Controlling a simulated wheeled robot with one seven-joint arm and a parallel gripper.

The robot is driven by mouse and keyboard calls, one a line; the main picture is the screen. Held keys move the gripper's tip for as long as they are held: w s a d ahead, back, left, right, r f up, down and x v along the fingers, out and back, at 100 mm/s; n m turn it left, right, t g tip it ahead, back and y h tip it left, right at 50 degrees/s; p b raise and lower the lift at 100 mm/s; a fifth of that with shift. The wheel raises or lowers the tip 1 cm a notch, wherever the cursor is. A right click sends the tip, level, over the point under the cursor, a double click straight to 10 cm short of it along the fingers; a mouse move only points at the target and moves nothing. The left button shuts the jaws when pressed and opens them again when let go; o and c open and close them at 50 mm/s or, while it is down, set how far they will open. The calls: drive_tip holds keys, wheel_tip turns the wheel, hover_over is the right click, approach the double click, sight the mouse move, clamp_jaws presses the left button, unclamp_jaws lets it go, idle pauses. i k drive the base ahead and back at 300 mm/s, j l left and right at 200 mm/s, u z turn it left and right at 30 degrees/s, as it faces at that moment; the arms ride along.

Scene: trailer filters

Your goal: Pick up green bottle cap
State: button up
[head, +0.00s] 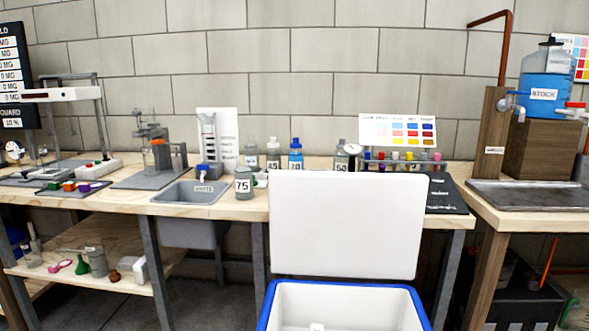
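An open white cooler (345,289) with a blue rim and raised lid (347,224) stands in front of the bench, hiding part of it. A grey sink (190,192) is set in the bench (120,203). Several labelled bottles stand behind. A wooden stand with a blue tank (546,94) is right.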

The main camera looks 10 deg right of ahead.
sight(243, 172)
drive_tip(key=j+z, duration=0.25)
drive_tip(key=j, duration=0.25)
drive_tip(key=k+j+z, duration=0.1)
drive_tip(key=j+z, duration=0.15)
drive_tip(key=j, duration=0.25)
drive_tip(key=k+j+z, duration=0.1)
drive_tip(key=j+z, duration=0.15)
drive_tip(key=j, duration=0.2)
drive_tip(key=k+j+z, duration=0.25)
drive_tip(key=j, duration=0.25)
drive_tip(key=i, duration=0.1)
